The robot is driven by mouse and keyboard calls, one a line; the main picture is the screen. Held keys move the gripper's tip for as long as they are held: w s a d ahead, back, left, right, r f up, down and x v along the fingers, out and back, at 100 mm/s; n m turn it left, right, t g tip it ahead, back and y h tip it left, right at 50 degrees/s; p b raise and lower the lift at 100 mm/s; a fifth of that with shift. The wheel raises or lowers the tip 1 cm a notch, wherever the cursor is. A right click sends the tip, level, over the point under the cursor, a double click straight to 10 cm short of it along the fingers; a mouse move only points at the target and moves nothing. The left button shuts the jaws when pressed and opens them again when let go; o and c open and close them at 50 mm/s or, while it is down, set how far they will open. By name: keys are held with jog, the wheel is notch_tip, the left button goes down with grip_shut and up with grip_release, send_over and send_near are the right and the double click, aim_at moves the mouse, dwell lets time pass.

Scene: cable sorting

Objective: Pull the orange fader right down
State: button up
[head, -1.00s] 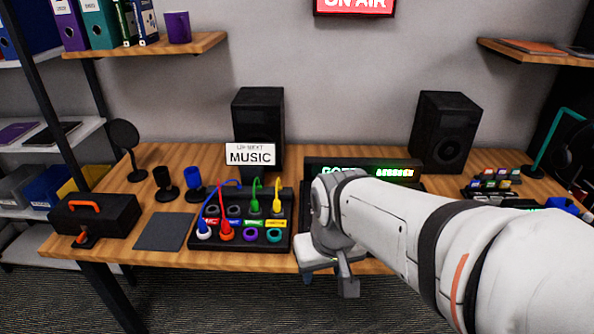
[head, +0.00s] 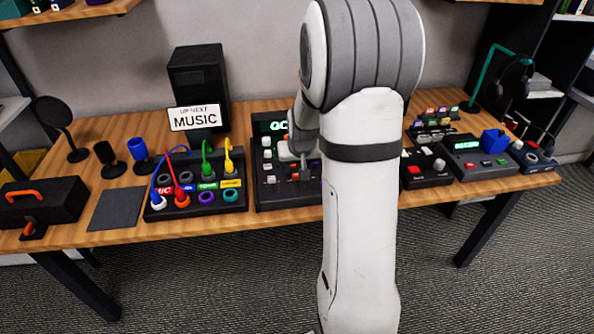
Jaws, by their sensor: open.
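The black mixing console (head: 262,195) stands on the table right of the cable patch box, with a lit green display (head: 275,126) at its back. Several pale knobs or caps show along its left side. My gripper (head: 298,174) is over the middle of the console, pointing down, open, with nothing seen between its fingers. I cannot tell whether its fingertips touch a control. I cannot make out the orange fader clearly; my gripper and arm cover the console's middle and right part.
The patch box (head: 184,211) with several coloured cables stands close on the left, before the "MUSIC" sign (head: 194,117) and a black speaker (head: 199,78). A control box (head: 428,169) and a device with a green display (head: 476,158) stand to the right. The grey mat (head: 117,209) is bare.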

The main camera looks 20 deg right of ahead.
aim_at(297, 175)
jog(key=x, duration=0.5)
jog(key=shift+f, duration=0.15)
jog(key=shift+c, duration=0.5)
